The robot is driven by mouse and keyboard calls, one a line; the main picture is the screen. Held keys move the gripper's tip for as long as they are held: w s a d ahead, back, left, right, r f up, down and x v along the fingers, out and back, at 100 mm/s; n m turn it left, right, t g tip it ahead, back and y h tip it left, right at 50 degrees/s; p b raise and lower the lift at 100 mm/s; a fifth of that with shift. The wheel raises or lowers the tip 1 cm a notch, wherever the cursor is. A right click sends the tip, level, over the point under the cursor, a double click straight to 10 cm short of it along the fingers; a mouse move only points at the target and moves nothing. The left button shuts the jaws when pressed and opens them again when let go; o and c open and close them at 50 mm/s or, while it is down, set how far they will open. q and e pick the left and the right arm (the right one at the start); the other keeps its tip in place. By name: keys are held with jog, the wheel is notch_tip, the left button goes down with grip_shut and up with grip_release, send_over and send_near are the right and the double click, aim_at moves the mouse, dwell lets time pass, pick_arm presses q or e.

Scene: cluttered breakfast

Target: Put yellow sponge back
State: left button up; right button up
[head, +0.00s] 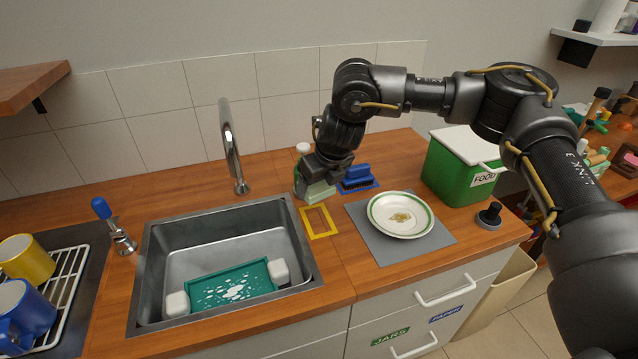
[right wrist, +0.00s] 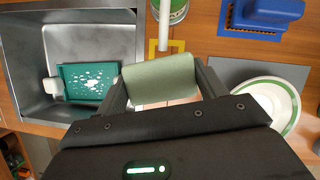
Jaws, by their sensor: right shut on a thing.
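My right gripper (head: 318,186) is shut on a pale green sponge-like block (right wrist: 160,80). In the head view the block (head: 318,194) is held low over the counter behind the yellow outline, partly hidden by the gripper. I see no yellow face on it, and no other sponge shows. The yellow square outline (head: 335,229) lies bare on the wood right of the sink. In the right wrist view the outline (right wrist: 152,53) is partly hidden behind the block. My left gripper is not in view.
The steel sink (head: 156,245) holds a teal tray (head: 205,293) with white stains. A bottle (head: 303,149) stands beside the gripper. A blue brush (head: 356,174) is just right of it. A plate (head: 378,218) lies on a grey mat (head: 440,241); a green food bin (head: 455,175) stands behind.

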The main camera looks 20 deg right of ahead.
jog(key=shift+f, duration=3.9)
jog(key=shift+f, duration=0.6)
jog(key=o, duration=1)
jog(key=shift+o, duration=0.6)
jog(key=shift+r, duration=0.1)
jog(key=shift+r, duration=7)
jog(key=s, duration=1.6)
